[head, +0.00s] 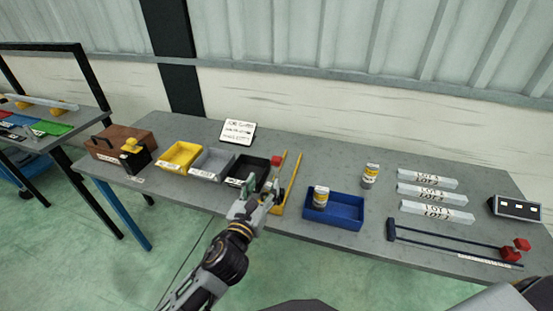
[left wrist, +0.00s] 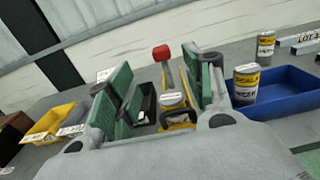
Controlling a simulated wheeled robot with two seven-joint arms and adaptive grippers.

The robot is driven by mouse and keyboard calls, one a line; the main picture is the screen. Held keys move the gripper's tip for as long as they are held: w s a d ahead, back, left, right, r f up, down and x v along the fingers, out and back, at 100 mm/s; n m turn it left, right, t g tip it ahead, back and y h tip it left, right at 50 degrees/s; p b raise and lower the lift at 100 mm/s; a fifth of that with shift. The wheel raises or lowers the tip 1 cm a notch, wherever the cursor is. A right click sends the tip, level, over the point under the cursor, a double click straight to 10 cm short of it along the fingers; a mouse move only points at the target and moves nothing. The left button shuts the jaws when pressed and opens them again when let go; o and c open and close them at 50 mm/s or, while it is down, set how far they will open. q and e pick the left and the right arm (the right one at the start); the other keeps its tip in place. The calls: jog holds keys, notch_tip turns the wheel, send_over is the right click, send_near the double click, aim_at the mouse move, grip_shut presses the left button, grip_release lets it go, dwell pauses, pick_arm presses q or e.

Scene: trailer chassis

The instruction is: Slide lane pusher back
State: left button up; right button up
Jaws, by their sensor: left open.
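The yellow-railed lane (head: 293,180) lies on the table, with a red knob (head: 276,161) near its far left side. In the left wrist view the red knob (left wrist: 161,52) tops a post, and a can (left wrist: 172,100) with a pale lid shows in the lane. My left gripper (head: 254,196) is at the near left end of this lane. In the left wrist view its green-padded fingers (left wrist: 165,82) are apart, with the lane visible between them. Whether they touch it I cannot tell. A second lane with dark rails (head: 450,236) has a red block (head: 516,249) at its right end. My right gripper is out of view.
A black bin (head: 252,170), grey bin (head: 212,162) and yellow bin (head: 181,156) stand left of the lane. A blue tray (head: 345,216) holding a can (head: 320,196) stands right. Another can (head: 370,175) and white lot bars (head: 428,179) are farther right.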

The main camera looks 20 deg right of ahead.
aim_at(275, 162)
pick_arm(q)
jog(key=shift+p+x, duration=0.3)
jog(key=shift+x, duration=6.4)
grip_shut()
